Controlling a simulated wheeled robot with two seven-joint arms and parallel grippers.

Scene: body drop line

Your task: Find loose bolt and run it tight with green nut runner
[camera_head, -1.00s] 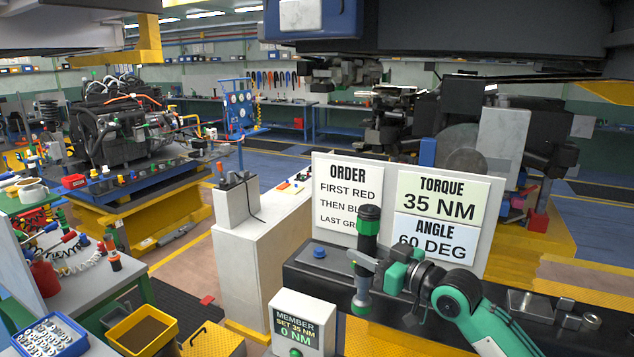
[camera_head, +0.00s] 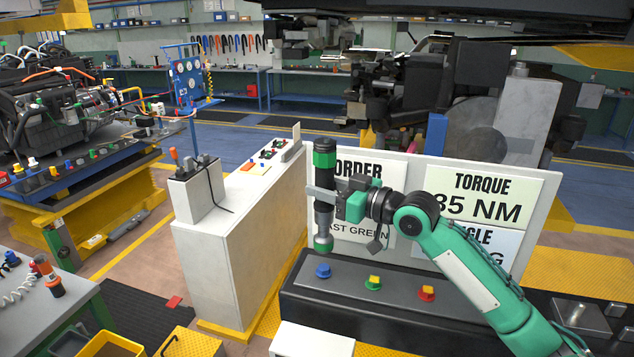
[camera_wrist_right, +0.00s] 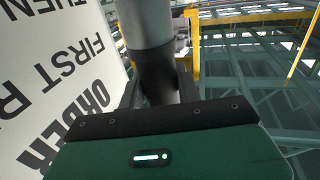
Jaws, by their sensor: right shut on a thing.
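My right gripper (camera_head: 325,196) is shut on the nut runner (camera_head: 324,159), an upright black tool with a green band and a grey lower end. The tool hangs before the left edge of the sign board, its lower end above the blue knob (camera_head: 322,270) in the picture. In the right wrist view the gripper's fingers (camera_wrist_right: 157,88) close around the tool's dark body (camera_wrist_right: 150,62). A yellow-topped green knob (camera_head: 373,282) and a yellow-topped red knob (camera_head: 426,293) stand on the same dark console. I cannot make out a loose bolt. My left gripper is out of view.
The sign board (camera_head: 535,190) stands behind the console (camera_head: 470,318), partly covered by my right arm. A white cabinet (camera_head: 228,262) stands left, and a white box (camera_head: 310,342) in front. An engine (camera_head: 45,105) sits on a yellow stand. A dark vehicle body hangs overhead.

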